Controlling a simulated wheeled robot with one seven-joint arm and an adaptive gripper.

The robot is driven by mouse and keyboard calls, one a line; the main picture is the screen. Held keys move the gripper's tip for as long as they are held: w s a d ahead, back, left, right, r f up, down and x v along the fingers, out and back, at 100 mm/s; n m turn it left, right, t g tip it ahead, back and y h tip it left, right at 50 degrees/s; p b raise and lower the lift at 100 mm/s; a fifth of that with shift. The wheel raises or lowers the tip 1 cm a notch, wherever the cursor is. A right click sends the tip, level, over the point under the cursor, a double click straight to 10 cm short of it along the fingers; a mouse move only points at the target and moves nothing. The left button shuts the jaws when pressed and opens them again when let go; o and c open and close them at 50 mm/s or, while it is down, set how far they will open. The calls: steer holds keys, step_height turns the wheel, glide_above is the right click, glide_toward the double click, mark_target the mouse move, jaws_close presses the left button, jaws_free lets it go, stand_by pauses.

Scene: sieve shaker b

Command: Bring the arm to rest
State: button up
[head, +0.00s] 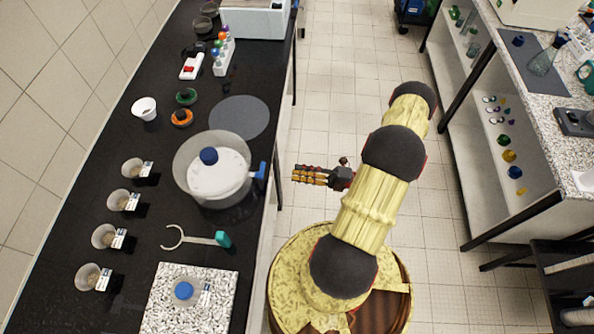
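My arm (368,205) rises from my round base in the aisle, with pale yellow links and dark joints. My gripper (298,175) points left, over the floor just right of the black bench's edge. It lies right of the blue handle of a large clear round container and is apart from it. No object shows in the gripper. Its fingers are small and seen from above, so I cannot tell whether they are open or shut.
The black bench (150,215) holds the clear container (185,165) with a blue-knobbed lid, several small cups, a teal-handled ring tool (222,239) and a speckled slab (163,285). A shelved bench (545,125) stands at right.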

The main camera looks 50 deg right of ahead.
stand_by(0.5)
steer(key=s+a+n+g+y, duration=0.2)
steer(key=s+a+n+g, duration=0.7)
steer(key=n, duration=0.7)
steer(key=w+r+n+g+h+b, duration=0.2)
steer(key=r+n+g+h+b, duration=0.2)
steer(key=r+n+h, duration=0.6)
steer(key=w+r+n+g+h+b, duration=0.3)
steer(key=r+n, duration=0.4)
steer(key=n, duration=0.6)
steer(key=a+r+n+t+h+b, duration=0.1)
steer(key=a+r+n+t+b, duration=0.4)
steer(key=a+r, duration=0.5)
steer(key=shift+s+a+r+n+t+h, duration=0.15)
steer(key=shift+s+a+n+t+h, duration=0.25)
steer(key=shift+a+n, duration=1.1)
